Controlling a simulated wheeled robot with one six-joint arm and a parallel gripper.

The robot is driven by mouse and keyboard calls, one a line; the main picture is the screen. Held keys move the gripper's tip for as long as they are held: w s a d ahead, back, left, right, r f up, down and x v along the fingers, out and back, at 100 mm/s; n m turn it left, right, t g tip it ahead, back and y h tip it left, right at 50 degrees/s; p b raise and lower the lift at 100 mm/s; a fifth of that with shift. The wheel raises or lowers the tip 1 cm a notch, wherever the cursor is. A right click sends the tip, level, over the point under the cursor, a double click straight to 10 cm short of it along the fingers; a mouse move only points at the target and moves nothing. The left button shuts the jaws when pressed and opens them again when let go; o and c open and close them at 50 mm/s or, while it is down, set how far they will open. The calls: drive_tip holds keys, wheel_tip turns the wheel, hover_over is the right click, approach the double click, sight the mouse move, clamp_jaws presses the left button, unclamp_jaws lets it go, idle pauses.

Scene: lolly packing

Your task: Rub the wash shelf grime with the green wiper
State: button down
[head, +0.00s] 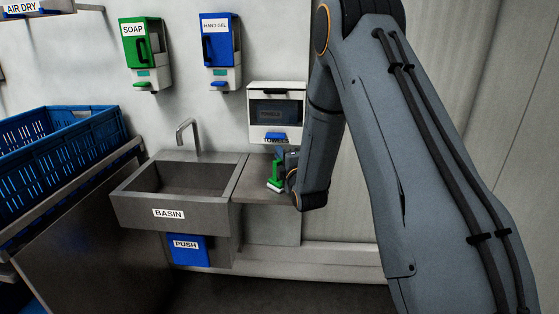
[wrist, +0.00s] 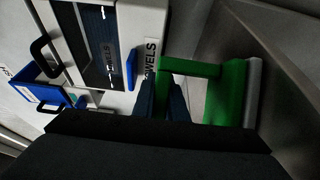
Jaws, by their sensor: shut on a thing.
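The green wiper (head: 275,181) is in my gripper (head: 288,162), over the grey wash shelf (head: 248,189) to the right of the basin. In the wrist view my gripper (wrist: 163,100) has its dark fingers closed on the wiper's green handle. The wiper's green body (wrist: 226,95) and pale grey pad (wrist: 252,92) show there, with the pad side towards the grey shelf surface (wrist: 285,50). I cannot tell whether the pad touches the shelf. No grime can be made out; the wiper and my arm hide part of the shelf.
The towel dispenser (head: 275,99) hangs on the wall just above the shelf, close to my gripper. The basin (head: 178,190) with its tap (head: 187,130) lies to the left. Soap (head: 145,50) and hand gel (head: 219,48) dispensers hang higher. A blue crate (head: 60,150) stands far left.

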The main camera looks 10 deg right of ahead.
sight(279, 162)
drive_tip(key=shift+w+d+f+b, duration=0.1)
drive_tip(key=shift+w+d+b, duration=0.1)
drive_tip(key=shift+w+b, duration=0.25)
drive_tip(key=shift+w+d+b, duration=0.2)
drive_tip(key=shift+w, duration=0.5)
drive_tip(key=shift+w+d+f+b, duration=0.1)
drive_tip(key=shift+w+d+b, duration=0.1)
drive_tip(key=shift+w+b, duration=0.25)
drive_tip(key=shift+w+r, duration=0.1)
drive_tip(key=shift+s+a+p, duration=0.25)
drive_tip(key=shift+s+a, duration=0.05)
drive_tip(key=shift+s, duration=0.55)
drive_tip(key=shift+s+a+p, duration=0.2)
drive_tip(key=shift+s+a, duration=0.1)
drive_tip(key=shift+s, duration=0.5)
drive_tip(key=shift+s+a+f, duration=0.1)
drive_tip(key=shift+s+a, duration=0.1)
drive_tip(key=shift+s, duration=0.4)
drive_tip(key=shift+s+a+f, duration=0.1)
drive_tip(key=shift+s+a, duration=0.05)
drive_tip(key=shift+s, duration=0.4)
drive_tip(key=shift+s+a+f, duration=0.1)
drive_tip(key=shift+s+a, duration=0.1)
drive_tip(key=shift+s, duration=0.4)
wheel_tip(279, 162, up, 6)
drive_tip(key=p, duration=0.3)
drive_tip(key=shift+r+p, duration=0.15)
drive_tip(key=shift+p, duration=0.25)
drive_tip(key=shift+w, duration=0.1)
